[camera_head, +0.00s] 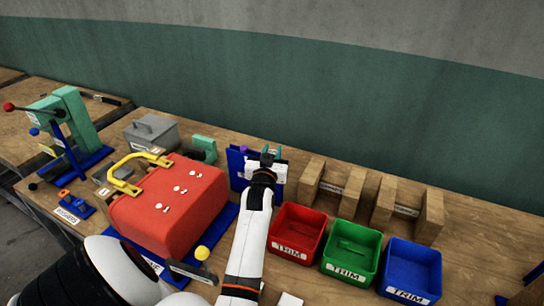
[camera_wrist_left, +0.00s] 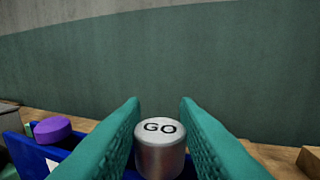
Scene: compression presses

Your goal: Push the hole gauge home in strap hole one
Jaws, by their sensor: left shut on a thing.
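My left gripper (camera_head: 270,152) is over the upright blue holder (camera_head: 236,168) at the back of the bench. In the left wrist view its green fingers (camera_wrist_left: 160,108) are shut on a silver cylindrical gauge (camera_wrist_left: 160,154) marked GO. The gauge's lower end is hidden, so I cannot tell whether it still sits in the holder. A purple-topped piece (camera_wrist_left: 52,129) stands in the holder to the left of the gauge. I cannot make out strap hole one. My right gripper is not in view.
A red block (camera_head: 165,215) with a yellow handle (camera_head: 127,180) stands left of my arm. Red (camera_head: 290,218), green (camera_head: 344,237) and blue (camera_head: 402,262) trim bins stand right of it. Wooden stands (camera_head: 328,190) are behind the bins. A green press (camera_head: 75,125) is far left.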

